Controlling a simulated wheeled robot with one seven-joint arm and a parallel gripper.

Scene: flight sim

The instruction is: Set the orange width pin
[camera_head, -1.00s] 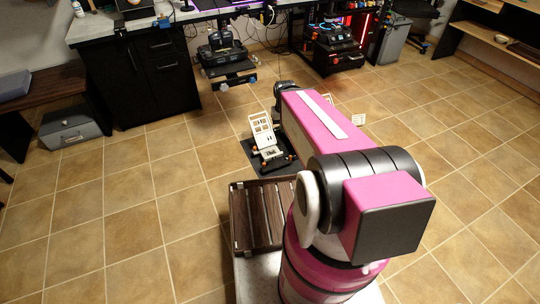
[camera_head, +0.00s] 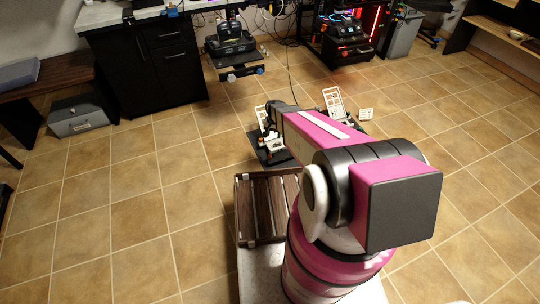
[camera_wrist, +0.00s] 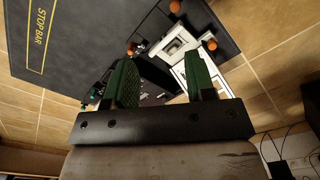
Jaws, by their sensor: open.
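In the wrist view, my gripper (camera_wrist: 160,78) is open, with two green fingers apart and nothing clearly between them. Past the fingers is a fixture with a white frame (camera_wrist: 180,46) and dark parts. It has several orange knobs or pins: one near the top (camera_wrist: 175,6), one left of the frame (camera_wrist: 145,45) and one by the right finger (camera_wrist: 211,45). I cannot tell which is the width pin. In the head view, the fixture (camera_head: 266,146) sits on a dark mat on the floor, partly hidden by my arm. My fingers do not show clearly there.
A dark board (camera_wrist: 85,35) marked STOP BAR fills the upper left of the wrist view. In the head view, a second white panel (camera_head: 333,103) and a small white card (camera_head: 366,113) stand beyond my arm. A slatted wooden crate (camera_head: 243,205) is nearer. Tiled floor is clear at left.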

